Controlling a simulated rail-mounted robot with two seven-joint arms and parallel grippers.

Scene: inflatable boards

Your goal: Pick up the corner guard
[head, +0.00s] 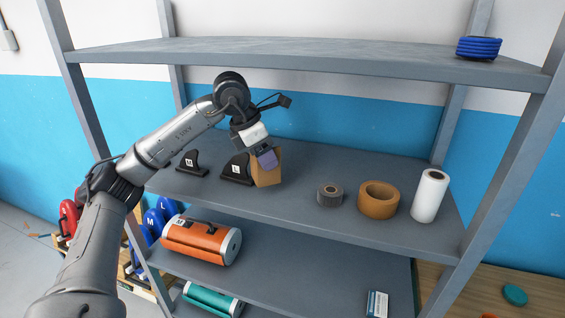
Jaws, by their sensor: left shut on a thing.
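The corner guard (269,174) is a tan, cardboard-coloured angled piece at the middle shelf, right of a black fin marked L. My left gripper (267,160) reaches down from above and is shut on the upper part of the corner guard. The gripper's purple-grey fingers cover part of its top edge. I cannot tell whether the guard's lower edge still touches the shelf. My right gripper is not in view.
Black fins (236,169) and (192,163) stand left on the middle shelf (300,214). Grey tape (330,195), brown tape (379,200) and a white roll (430,196) stand right. An orange roll (201,240) lies below.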

